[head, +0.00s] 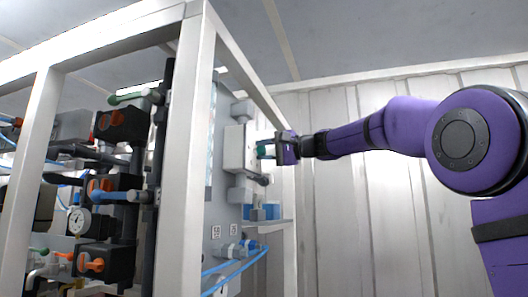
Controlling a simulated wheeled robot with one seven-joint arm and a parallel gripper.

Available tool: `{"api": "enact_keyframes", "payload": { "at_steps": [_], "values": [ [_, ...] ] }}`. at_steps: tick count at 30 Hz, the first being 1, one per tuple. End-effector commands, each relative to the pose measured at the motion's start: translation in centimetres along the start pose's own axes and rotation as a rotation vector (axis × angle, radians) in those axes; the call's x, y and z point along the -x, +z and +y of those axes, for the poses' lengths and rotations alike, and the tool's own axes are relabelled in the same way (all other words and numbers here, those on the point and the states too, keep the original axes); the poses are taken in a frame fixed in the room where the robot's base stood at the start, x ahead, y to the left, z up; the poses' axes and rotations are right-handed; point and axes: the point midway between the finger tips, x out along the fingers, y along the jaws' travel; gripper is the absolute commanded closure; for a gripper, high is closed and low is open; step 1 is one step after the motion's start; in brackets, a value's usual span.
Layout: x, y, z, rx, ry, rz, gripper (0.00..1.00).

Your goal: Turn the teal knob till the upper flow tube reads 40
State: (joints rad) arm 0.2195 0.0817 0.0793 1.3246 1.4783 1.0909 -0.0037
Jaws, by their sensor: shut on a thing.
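The teal knob (262,152) sticks out from a pale box (237,149) on the grey panel inside the white frame. My gripper (273,149) reaches in from the right and is shut on the knob, covering part of it. The panel is seen nearly edge-on. A narrow pale-blue strip (212,130) shows at its left edge, but I cannot tell whether it is a flow tube. No scale or reading of the upper flow tube can be made out.
White frame posts (198,150) stand left of my arm, with another rail close by my gripper. Dark pipes and valves with orange handles (95,265) and a round gauge (79,221) fill the left. Blue hoses (235,270) run below. Space before the right wall is clear apart from my arm.

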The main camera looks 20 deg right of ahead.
Motion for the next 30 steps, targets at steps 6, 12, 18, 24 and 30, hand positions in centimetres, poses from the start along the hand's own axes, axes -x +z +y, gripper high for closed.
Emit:
{"api": "enact_keyframes", "payload": {
  "at_steps": [6, 12, 18, 24, 30],
  "values": [
    [0.00, -0.02, 0.12, 0.105, 0.002, -0.001, 0.92],
    [0.00, -0.02, 0.13, 0.152, 0.003, -0.001, 0.92],
    [-0.01, -0.02, 0.15, 0.166, 0.003, -0.001, 0.92],
    [-0.01, -0.02, 0.17, 0.166, 0.003, -0.001, 0.92],
    [-0.01, -0.02, 0.15, 0.165, 0.003, -0.001, 0.43]
  ]
}}
